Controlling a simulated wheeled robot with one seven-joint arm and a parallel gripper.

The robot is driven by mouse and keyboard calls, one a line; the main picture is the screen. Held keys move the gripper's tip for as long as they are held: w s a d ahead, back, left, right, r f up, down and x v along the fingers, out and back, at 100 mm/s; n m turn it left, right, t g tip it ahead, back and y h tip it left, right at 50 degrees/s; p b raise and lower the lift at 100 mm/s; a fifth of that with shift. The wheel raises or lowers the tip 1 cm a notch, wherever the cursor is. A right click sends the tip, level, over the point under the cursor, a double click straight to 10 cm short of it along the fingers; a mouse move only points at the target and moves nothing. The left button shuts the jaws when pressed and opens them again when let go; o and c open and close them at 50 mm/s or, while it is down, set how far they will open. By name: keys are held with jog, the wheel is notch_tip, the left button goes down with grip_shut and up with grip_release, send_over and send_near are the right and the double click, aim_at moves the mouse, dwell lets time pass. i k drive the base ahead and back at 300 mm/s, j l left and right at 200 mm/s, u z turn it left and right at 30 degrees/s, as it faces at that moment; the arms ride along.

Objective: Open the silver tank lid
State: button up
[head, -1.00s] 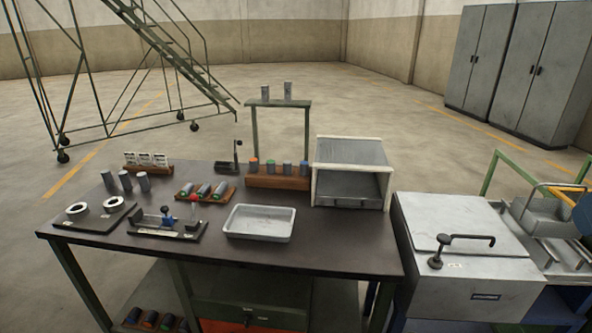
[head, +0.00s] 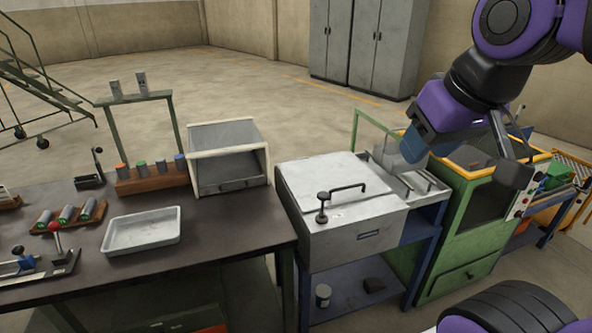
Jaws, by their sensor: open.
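The silver tank (head: 350,235) stands right of the dark workbench on a blue frame. Its flat silver lid (head: 325,178) lies closed on top. A black bar handle (head: 347,188) and a black knob-like clamp (head: 322,206) sit on the lid near its front. My gripper (head: 520,155) is at the upper right, open and empty, to the right of the tank and above the green machine. It is clear of the lid and handle.
A grey wire-handled basket (head: 405,170) stands right of the tank, partly behind my arm. A green machine with an orange rim (head: 470,220) is farther right. A grey box with a cream frame (head: 228,158) and a white tray (head: 143,230) are on the bench.

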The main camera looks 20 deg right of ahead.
aim_at(347, 179)
jog(key=i+l, duration=0.4)
jog(key=l, duration=0.15)
jog(key=i+l, duration=0.4)
jog(key=l, duration=0.2)
